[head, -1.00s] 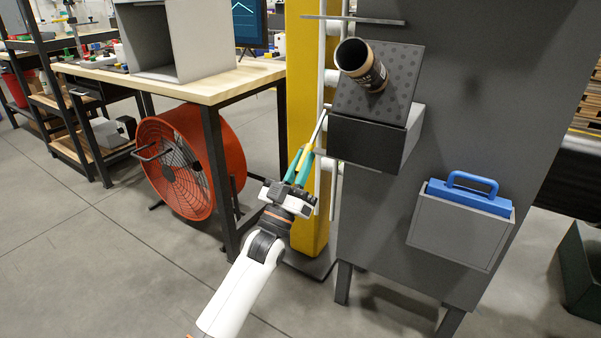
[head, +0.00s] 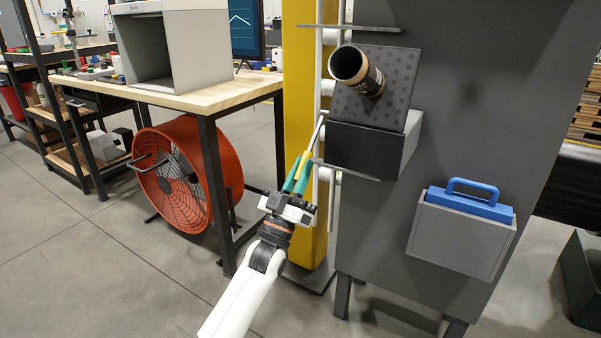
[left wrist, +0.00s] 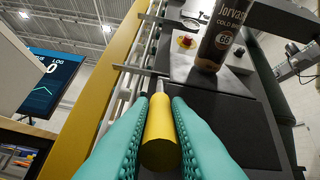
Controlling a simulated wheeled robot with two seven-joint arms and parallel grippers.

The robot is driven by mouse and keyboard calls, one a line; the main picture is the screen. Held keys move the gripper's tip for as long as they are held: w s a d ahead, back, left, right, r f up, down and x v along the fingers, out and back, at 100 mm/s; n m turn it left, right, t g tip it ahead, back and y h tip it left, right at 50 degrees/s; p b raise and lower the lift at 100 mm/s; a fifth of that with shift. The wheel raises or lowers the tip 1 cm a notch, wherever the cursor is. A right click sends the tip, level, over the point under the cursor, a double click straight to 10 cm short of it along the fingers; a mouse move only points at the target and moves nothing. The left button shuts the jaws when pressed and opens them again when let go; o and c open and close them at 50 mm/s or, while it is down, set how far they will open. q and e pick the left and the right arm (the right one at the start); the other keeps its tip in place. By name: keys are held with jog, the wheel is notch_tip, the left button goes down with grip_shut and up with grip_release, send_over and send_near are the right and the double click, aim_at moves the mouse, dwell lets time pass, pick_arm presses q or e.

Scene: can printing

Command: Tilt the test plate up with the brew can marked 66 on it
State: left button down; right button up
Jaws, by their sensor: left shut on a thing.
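My left gripper (head: 302,170) has teal fingers shut on a yellow lever handle (left wrist: 161,137), with a thin metal rod (head: 318,130) rising beyond it towards the grey station. To its upper right is the dotted dark test plate (head: 402,72), above a black box. The brown brew can (head: 372,80) stands on the plate, its open dark mouth facing me. In the left wrist view the can (left wrist: 220,42) shows a "cold brew" label with a small two-digit mark that I cannot read surely. The plate's exact tilt is unclear. My right gripper is not in view.
The black box (head: 362,150) sits on the grey station panel (head: 400,240). A blue-handled case (head: 470,203) sits in a grey holder at right. A yellow post (head: 305,80) stands behind my gripper. A wooden workbench (head: 215,97) and orange fan (head: 185,180) are at left.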

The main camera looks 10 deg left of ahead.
pick_arm(q)
jog(key=c, duration=1.4)
grip_release()
jog(key=shift+r, duration=0.1)
jog(key=shift+o, duration=0.2)
jog(key=v, duration=1.2)
